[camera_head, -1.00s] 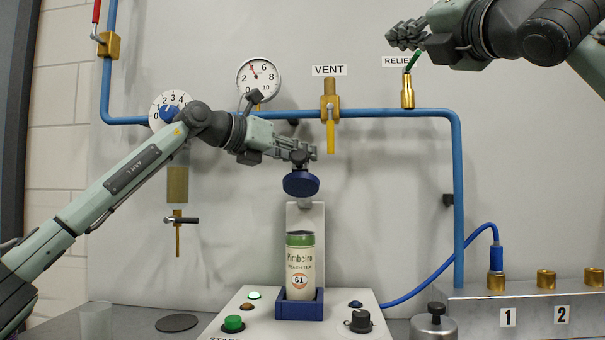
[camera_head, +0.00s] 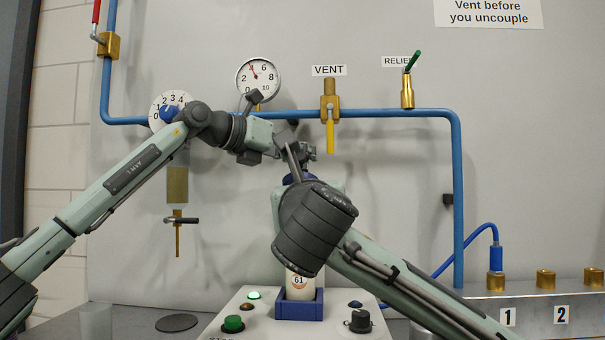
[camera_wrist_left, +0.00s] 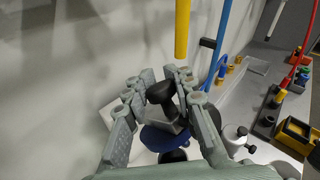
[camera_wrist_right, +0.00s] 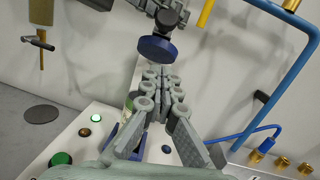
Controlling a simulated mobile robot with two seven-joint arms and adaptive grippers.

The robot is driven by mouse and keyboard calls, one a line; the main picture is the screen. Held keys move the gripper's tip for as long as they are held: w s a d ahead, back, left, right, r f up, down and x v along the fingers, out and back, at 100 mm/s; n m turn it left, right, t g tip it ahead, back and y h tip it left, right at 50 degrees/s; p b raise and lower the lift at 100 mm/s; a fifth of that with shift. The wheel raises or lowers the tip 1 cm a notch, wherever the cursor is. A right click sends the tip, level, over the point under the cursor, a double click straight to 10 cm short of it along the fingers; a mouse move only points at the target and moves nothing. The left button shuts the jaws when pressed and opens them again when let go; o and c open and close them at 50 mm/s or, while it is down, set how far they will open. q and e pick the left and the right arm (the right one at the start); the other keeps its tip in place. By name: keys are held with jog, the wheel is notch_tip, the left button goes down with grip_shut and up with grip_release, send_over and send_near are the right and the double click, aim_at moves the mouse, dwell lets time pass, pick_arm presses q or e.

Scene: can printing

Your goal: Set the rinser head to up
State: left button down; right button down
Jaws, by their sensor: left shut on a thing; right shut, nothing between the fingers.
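The rinser head is a dark blue disc (camera_head: 298,179) with a black grip (camera_wrist_left: 160,94) on top. In the right wrist view the disc (camera_wrist_right: 157,47) hangs above my right fingertips. My left gripper (camera_wrist_left: 158,88) is shut on the grip. A can (camera_head: 299,283) stands upright in a blue holder below, mostly hidden by my right arm in the head view. My right gripper (camera_wrist_right: 162,84) is shut and empty, close under the disc near the can; the head view hides its fingers.
The yellow vent handle (camera_head: 331,138) hangs down right of the left gripper. The relief valve (camera_head: 407,95) with its green lever is farther right. The console (camera_head: 252,318) carries a green button (camera_head: 233,323) and a black knob (camera_head: 360,321). Blue pipes run along the wall.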

aim_at(302, 171)
pick_arm(q)
jog(key=shift+w+a+r, duration=0.1)
jog(key=shift+a, duration=0.25)
pick_arm(e)
jog(key=shift+w+a+r, duration=0.15)
jog(key=shift+w+r, duration=0.45)
jog(key=shift+w, duration=0.3)
jog(key=shift+w+a+r, duration=0.15)
jog(key=shift+w+r, duration=0.4)
jog(key=shift+w, duration=0.35)
jog(key=shift+w+a+r, duration=0.15)
jog(key=shift+w+r, duration=0.45)
jog(key=shift+w, duration=0.3)
